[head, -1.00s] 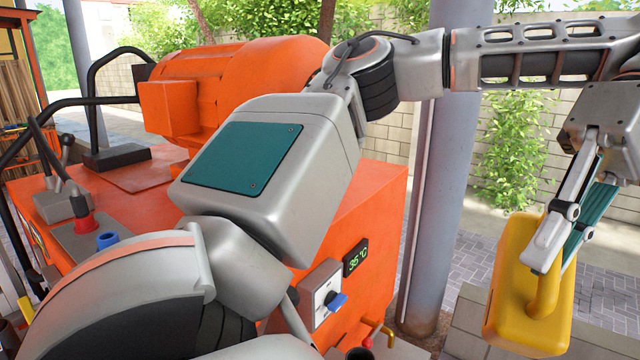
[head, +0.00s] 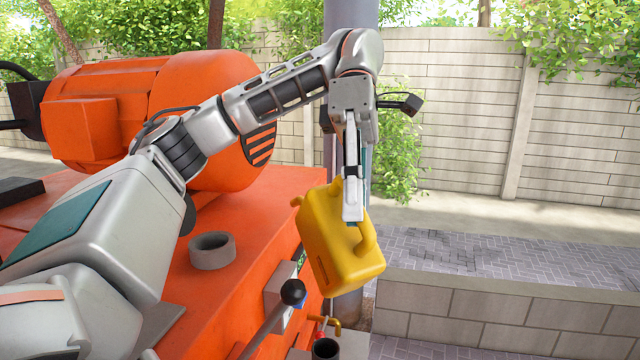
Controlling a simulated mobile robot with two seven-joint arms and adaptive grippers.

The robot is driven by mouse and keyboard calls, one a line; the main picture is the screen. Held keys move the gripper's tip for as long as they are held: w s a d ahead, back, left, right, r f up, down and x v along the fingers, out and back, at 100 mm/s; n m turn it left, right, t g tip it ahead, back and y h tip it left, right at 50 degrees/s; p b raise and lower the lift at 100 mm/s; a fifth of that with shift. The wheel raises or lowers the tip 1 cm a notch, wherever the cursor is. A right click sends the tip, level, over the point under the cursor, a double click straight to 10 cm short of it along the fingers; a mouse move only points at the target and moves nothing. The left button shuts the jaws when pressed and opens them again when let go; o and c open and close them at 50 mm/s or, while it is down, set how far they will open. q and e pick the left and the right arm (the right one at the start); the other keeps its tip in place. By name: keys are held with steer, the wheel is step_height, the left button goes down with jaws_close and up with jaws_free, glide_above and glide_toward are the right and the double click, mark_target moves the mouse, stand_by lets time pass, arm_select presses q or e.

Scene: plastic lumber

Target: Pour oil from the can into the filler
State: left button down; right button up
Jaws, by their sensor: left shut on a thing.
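The yellow oil can (head: 335,245) hangs in the air beside the right end of the orange machine. It is tilted, with a small spout-like stub at its upper left and a loop handle on its right side. My left gripper (head: 353,205) points down and is shut on the can; the exact grip is partly hidden by the fingers. A grey ring-shaped opening (head: 212,250), which looks like the filler, sits on the machine's orange top, left of the can and apart from it. My right gripper is out of view.
The orange machine (head: 250,225) carries a large orange motor housing (head: 150,105). A low block wall (head: 480,315) stands at right.

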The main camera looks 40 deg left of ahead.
mark_target(324, 185)
arm_select(q)
steer(key=w+a+n+t+h, duration=0.1)
steer(key=a+n, duration=0.1)
steer(key=n, duration=0.1)
steer(key=w+a+n+t+h, duration=0.1)
steer(key=a+n+t, duration=0.1)
steer(key=a+n, duration=0.1)
steer(key=w+a+n+t+h, duration=0.1)
steer(key=a+n+t, duration=0.1)
steer(key=a, duration=0.1)
steer(key=shift+w+a+f+n, duration=0.25)
steer(key=shift+f+n, duration=0.05)
steer(key=shift+n, duration=0.1)
steer(key=shift+w+a+n+t, duration=0.35)
steer(key=shift+a+n+t, duration=0.15)
steer(key=shift+n, duration=0.1)
steer(key=shift+r, duration=0.1)
steer(key=shift+s+a+r+h, duration=0.1)
steer(key=shift+a+r+h, duration=0.2)
steer(key=shift+r, duration=0.1)
steer(key=shift+d+r+b, duration=0.1)
steer(key=shift+d+b, duration=0.05)
steer(key=shift+b, duration=0.15)
